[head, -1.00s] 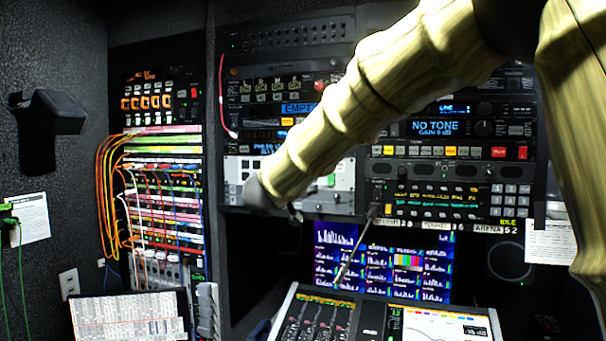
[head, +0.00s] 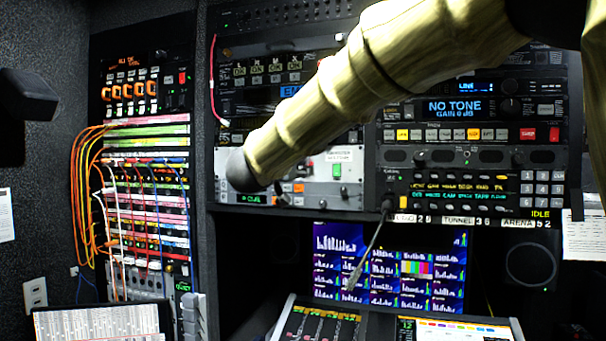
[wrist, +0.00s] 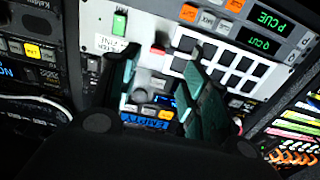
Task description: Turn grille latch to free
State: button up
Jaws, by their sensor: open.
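Whether the fingertips touch the panel I cannot tell. In the head view my forearm hides the gripper and part of the same panel (head: 345,185). I cannot make out the grille latch for certain. A dark strip with small knobs (head: 465,157) lies below the "NO TONE" unit (head: 465,105).
A patch bay (head: 145,205) with looped orange cables stands at the left. Monitor screens (head: 390,265) sit in a recess below the rack, behind a mixing console (head: 400,325). A thin rod (head: 368,250) slants down in front of the screens. A laptop-like screen (head: 100,322) is at lower left.

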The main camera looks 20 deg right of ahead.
jog(key=p+x, duration=0.3)
jog(key=x, duration=0.7)
jog(key=shift+d+p, duration=0.3)
jog(key=shift+r, duration=0.15)
jog(key=c, duration=1)
